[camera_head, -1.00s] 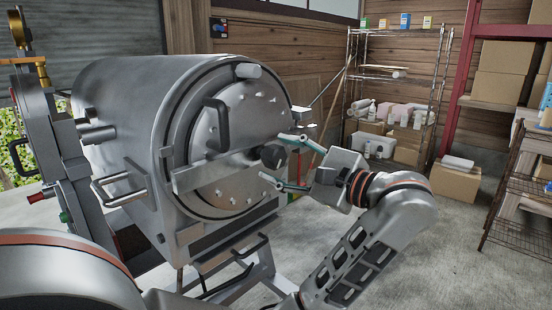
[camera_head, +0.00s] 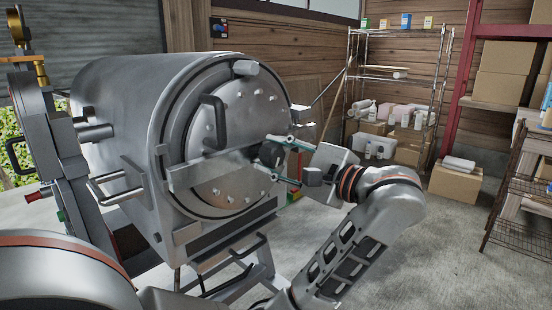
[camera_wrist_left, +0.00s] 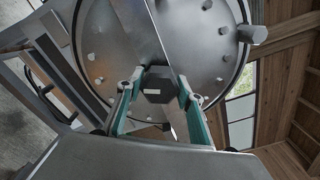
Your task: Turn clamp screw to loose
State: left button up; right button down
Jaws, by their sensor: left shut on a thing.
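My right gripper is not in view.
The steel vessel (camera_head: 120,95) fills the left, with a door handle (camera_head: 214,120) and a side handle (camera_head: 118,187) sticking out. A wire shelf (camera_head: 395,78) with bottles and boxes stands behind on the right. A cardboard box (camera_head: 455,184) sits on otherwise open concrete floor.

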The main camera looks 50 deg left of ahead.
pick_arm(q)
jog(key=o, duration=1.1)
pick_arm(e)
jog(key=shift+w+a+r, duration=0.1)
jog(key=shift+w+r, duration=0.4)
pick_arm(q)
jog(key=shift+d, duration=0.15)
jog(key=d, duration=0.4)
jog(key=w+d, duration=0.1)
jog(key=d, duration=0.6)
jog(key=shift+w+d, duration=0.15)
jog(key=shift+d, duration=0.2)
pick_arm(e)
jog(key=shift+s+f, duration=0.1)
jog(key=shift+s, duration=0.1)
